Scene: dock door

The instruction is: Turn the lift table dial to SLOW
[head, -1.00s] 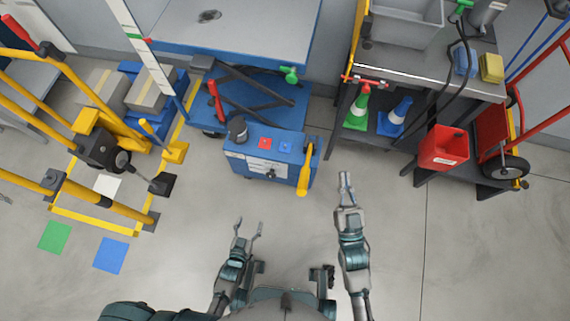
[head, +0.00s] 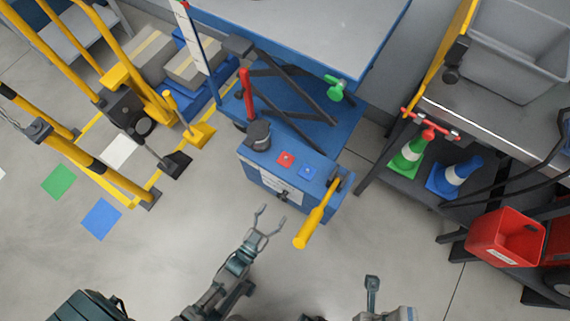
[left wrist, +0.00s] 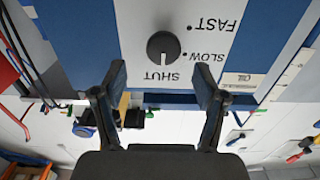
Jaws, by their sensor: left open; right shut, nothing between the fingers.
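The lift table's blue control box (head: 255,176) stands ahead of me, with a pale label panel on its front. The dark round dial (left wrist: 163,47) sits on that panel in the left wrist view, with SHUT, SLOW and FAST printed around it upside down. Its small light mark appears on the SHUT side. The dial shows only as a small dark spot in the head view (head: 283,195). My left gripper (head: 269,216) is open, just in front of the panel; its fingers (left wrist: 160,82) are apart and not touching the dial. My right gripper (head: 371,284) is shut and empty, at lower right.
A yellow-handled lever (head: 314,220) hangs at the box's right end, close to my left gripper. Red and blue buttons and a black knob (head: 257,135) are on top. The lift table (head: 330,30) stands behind.

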